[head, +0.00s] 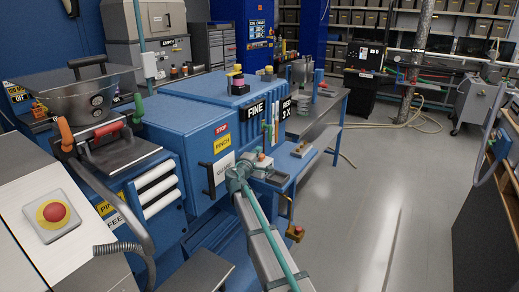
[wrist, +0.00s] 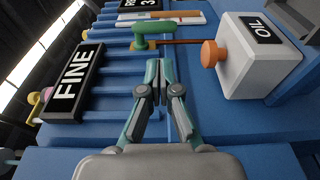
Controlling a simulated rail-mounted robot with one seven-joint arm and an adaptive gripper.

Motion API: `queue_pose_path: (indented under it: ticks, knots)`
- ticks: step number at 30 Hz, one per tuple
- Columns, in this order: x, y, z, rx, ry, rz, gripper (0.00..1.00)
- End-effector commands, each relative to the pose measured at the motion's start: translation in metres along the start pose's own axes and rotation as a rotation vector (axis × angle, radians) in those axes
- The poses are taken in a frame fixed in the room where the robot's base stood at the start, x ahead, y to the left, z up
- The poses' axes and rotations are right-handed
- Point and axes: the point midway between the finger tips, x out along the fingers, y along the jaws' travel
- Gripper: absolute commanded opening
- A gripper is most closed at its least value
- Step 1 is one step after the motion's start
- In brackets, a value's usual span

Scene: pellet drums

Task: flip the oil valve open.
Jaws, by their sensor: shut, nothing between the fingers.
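The oil valve, a green lever (wrist: 148,29) on a thin orange-brown pipe, shows at the top middle of the wrist view.
A black FINE sign (wrist: 75,83) stands left of my gripper above blue ribs; it also shows in the head view (head: 255,113). The blue machine (head: 185,125) fills the middle left. A workbench (head: 318,125) stands behind. The grey floor (head: 385,210) at right is mostly clear.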

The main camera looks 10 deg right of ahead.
Motion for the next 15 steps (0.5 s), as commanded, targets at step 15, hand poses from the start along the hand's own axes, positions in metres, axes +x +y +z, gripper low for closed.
queue_pose_path:
  ticks: [15]
  knots:
    - [0.098, 0.004, -0.001, 0.000, -0.001, -0.001, 0.00]
